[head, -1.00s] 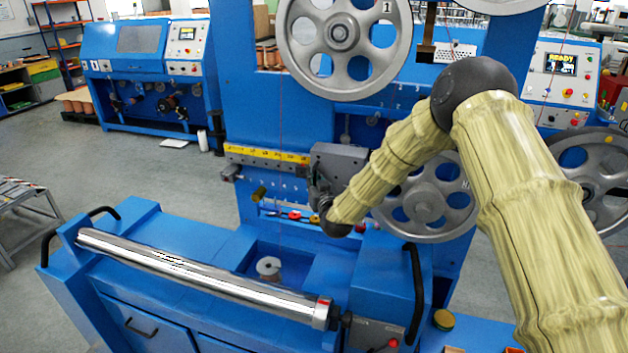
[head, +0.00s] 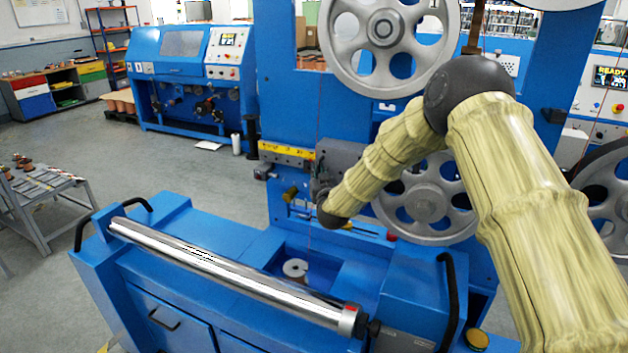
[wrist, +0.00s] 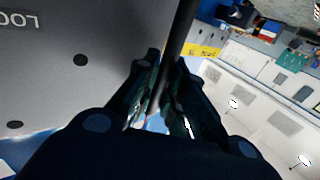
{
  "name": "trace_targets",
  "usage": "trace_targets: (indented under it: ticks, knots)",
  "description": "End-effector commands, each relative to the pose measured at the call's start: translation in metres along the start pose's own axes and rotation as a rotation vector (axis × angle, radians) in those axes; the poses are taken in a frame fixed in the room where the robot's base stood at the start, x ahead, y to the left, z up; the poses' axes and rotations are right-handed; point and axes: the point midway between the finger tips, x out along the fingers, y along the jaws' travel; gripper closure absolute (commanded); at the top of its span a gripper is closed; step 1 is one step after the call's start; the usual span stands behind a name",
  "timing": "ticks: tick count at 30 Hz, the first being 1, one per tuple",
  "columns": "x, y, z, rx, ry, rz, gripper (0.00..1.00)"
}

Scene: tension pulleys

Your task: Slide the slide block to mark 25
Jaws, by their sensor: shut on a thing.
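The slide block (head: 343,155) is a grey metal block on the blue machine, at the right end of the visible yellow scale (head: 286,153). The scale's numbers are too small to read in the head view. In the wrist view the block's grey face (wrist: 70,65) fills the left side, with upside-down lettering and dark round holes. My gripper (wrist: 165,75) is shut on a dark rod-like handle (wrist: 181,30) beside that face. In the head view my gripper (head: 321,192) is at the block's lower left, partly hidden by my wrist.
Large grey pulley wheels (head: 383,32) stand above and right of the block. A thin reddish line runs down close to my gripper.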

Motion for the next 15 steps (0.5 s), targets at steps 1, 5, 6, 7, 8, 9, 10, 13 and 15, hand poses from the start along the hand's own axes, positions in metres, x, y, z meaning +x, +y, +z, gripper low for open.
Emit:
trace_targets:
  ticks: [1, 5, 6, 7, 8, 9, 10, 13, 15]
  knots:
    - [-0.0001, 0.0023, -0.001, 0.0, 0.0, 0.003, 1.0]
    - [-0.0003, 0.0028, -0.001, 0.0, 0.0, 0.003, 1.0]
    - [-0.0003, 0.0028, -0.0009, 0.0, 0.0, 0.003, 1.0]
    - [-0.0003, 0.0027, -0.001, 0.0, 0.0, 0.003, 1.0]
    - [-0.0003, 0.0028, -0.001, 0.0, 0.0, 0.003, 0.85]
    - [-0.0003, 0.0027, -0.0009, 0.0, 0.0, 0.003, 0.78]
    - [-0.0003, 0.0026, -0.0008, 0.0, 0.0, 0.003, 0.72]
    - [-0.0002, 0.0013, -0.0004, 0.0, -0.001, 0.002, 0.67]
    - [-0.0002, 0.0006, -0.0001, 0.0, -0.001, 0.001, 0.67]
